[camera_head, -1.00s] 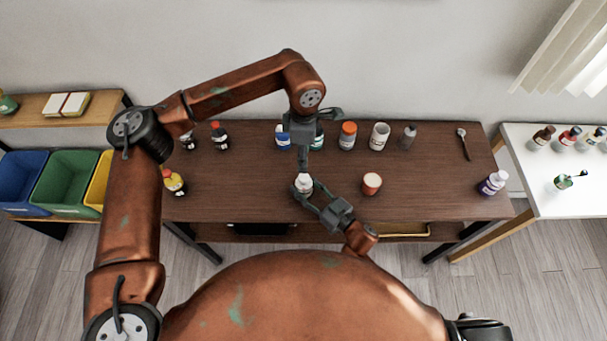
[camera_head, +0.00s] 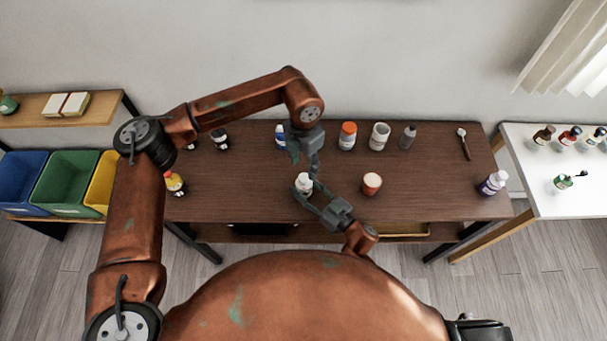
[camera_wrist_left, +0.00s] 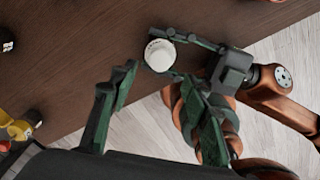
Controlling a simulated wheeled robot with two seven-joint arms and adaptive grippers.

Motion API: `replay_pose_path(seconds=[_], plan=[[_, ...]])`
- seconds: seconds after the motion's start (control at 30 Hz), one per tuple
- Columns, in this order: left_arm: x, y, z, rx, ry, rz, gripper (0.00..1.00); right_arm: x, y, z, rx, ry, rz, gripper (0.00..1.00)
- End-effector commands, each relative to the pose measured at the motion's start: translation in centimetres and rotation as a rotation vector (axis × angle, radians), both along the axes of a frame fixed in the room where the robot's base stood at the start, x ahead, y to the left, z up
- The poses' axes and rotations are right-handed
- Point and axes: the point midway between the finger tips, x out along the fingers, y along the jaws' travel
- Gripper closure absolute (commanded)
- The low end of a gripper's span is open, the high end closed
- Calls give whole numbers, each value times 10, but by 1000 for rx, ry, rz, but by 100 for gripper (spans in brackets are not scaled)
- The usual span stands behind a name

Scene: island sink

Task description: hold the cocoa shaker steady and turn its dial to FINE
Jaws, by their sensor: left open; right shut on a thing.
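The cocoa shaker (camera_head: 304,182) looks like a small white-topped container standing near the front middle of the brown table (camera_head: 250,195). Its round white top (camera_wrist_left: 159,55) also shows in the left wrist view; small marks on it are too small to read. My right gripper (camera_head: 313,190) comes from the front right and is shut on the shaker, its fingers on either side of it; it also shows in the left wrist view (camera_wrist_left: 180,55). My left gripper (camera_head: 304,162) is open above and behind the shaker, with its two fingers (camera_wrist_left: 160,105) spread and nothing between them.
A brown-and-white cup (camera_head: 372,184) stands right of the shaker. An orange-capped jar (camera_head: 347,136), a white cup (camera_head: 379,136) and a grey bottle (camera_head: 408,137) stand along the back. A yellow-and-red bottle (camera_head: 174,183) is at the left edge, a purple-labelled bottle (camera_head: 493,183) at the right.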

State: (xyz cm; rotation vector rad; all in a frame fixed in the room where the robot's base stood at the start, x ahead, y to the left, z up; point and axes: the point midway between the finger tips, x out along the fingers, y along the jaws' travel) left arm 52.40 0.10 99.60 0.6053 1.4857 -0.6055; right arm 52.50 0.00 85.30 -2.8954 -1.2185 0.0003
Motion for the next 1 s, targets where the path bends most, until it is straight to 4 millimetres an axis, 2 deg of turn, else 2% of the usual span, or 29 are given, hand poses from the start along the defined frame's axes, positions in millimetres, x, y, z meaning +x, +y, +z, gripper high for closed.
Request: replay_pose_path(seconds=[0.03,0.2,0.4,0.77,1.0], plan=[[-1,0,-11,1,2,0,57,0,0,0,0,0,0,87],[0,0,-40,0,1,0,57,0,0,0,0,0,0,87],[0,0,-61,-1,-1,-1,57,0,0,0,0,0,0,87],[0,0,-65,-1,-1,-1,57,0,0,0,0,0,0,87],[0,0,-65,-1,-1,-1,73,0,0,0,0,0,0,87]])
